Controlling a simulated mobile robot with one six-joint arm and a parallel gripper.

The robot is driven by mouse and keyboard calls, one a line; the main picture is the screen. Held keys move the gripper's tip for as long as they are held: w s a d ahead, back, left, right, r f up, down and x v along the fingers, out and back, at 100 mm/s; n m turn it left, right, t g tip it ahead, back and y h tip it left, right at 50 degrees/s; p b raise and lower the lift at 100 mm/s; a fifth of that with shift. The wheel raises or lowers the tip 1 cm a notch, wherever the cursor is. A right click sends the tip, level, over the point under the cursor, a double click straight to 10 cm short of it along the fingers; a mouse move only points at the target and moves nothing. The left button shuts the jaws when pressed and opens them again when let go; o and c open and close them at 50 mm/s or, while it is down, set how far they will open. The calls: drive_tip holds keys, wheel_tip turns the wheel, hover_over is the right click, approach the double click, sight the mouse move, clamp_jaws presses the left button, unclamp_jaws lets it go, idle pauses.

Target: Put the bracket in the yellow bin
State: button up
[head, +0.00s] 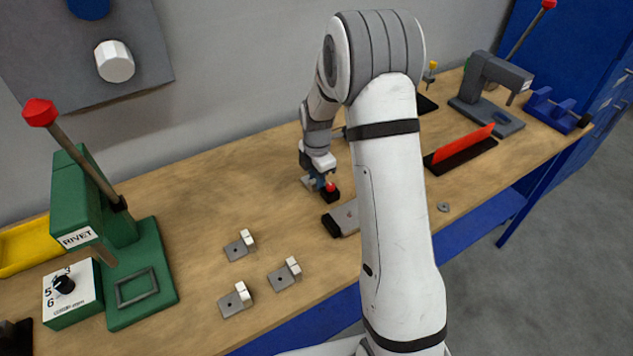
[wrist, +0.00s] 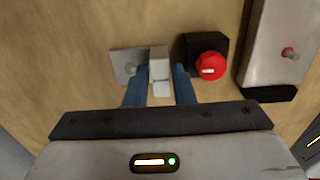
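The yellow bin (head: 28,243) is at the far left of the bench in the head view, partly cut off by the frame edge. A bracket (wrist: 127,68), a grey plate with a white upright block, lies on the wood under my gripper. My gripper (wrist: 161,72) has its two blue fingers on either side of the white block. They are very close to it, and I cannot tell whether they press on it. In the head view my gripper (head: 318,184) is low over the bench and partly hides this bracket. Several more brackets (head: 238,248) lie nearer the front.
A black box with a red button (wrist: 208,66) stands just right of the bracket, close to the right finger. A grey device (head: 346,216) is beside it. The green rivet press (head: 140,270) and a dial box (head: 70,294) stand on the left near the bin.

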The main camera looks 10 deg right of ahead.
drive_tip(key=shift+c, duration=0.4)
clamp_jaws()
